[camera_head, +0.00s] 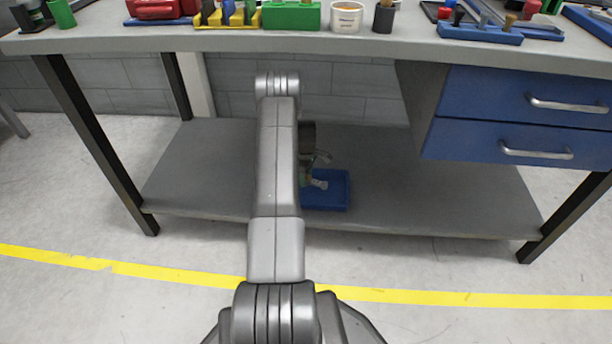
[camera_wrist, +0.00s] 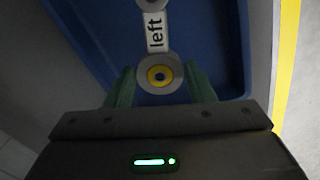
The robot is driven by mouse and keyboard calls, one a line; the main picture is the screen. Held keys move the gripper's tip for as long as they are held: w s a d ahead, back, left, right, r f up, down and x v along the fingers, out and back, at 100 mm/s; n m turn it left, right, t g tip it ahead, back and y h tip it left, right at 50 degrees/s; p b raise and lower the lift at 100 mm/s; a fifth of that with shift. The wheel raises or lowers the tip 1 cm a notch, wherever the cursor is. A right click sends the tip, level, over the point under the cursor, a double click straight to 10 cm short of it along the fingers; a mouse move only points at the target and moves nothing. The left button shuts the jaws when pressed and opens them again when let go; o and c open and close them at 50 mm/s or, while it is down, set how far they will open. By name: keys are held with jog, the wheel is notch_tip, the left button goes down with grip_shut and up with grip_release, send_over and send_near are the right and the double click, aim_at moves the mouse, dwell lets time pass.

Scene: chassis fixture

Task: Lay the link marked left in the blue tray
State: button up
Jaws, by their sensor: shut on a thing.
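The link marked left (camera_wrist: 155,34) is a pale bar with rounded ends; the near end has a yellow centre. My gripper (camera_wrist: 160,76) has its green fingers shut on that near end, one on each side. The blue tray (camera_wrist: 222,50) lies under the link in the wrist view. In the head view the blue tray (camera_head: 338,198) sits on the lower shelf, partly hidden by my arm. My gripper (camera_head: 312,178) is over its left part there, with the link (camera_head: 319,184) showing small. I cannot tell whether the link touches the tray floor.
The lower shelf (camera_head: 430,190) is bare around the tray. The bench top (camera_head: 410,40) above holds several small items and containers. Blue drawers (camera_head: 515,115) hang at the right, and dark legs stand at both sides. A yellow line (camera_head: 420,296) crosses the floor.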

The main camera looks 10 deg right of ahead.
jog(key=shift+f+b, duration=1.6)
jog(key=shift+f, duration=0.45)
jog(key=o, duration=1.1)
jog(key=shift+c, duration=0.2)
jog(key=shift+r, duration=0.1)
jog(key=shift+r+p, duration=1.15)
jog(key=shift+r, duration=1.8)
jog(key=shift+f, duration=0.15)
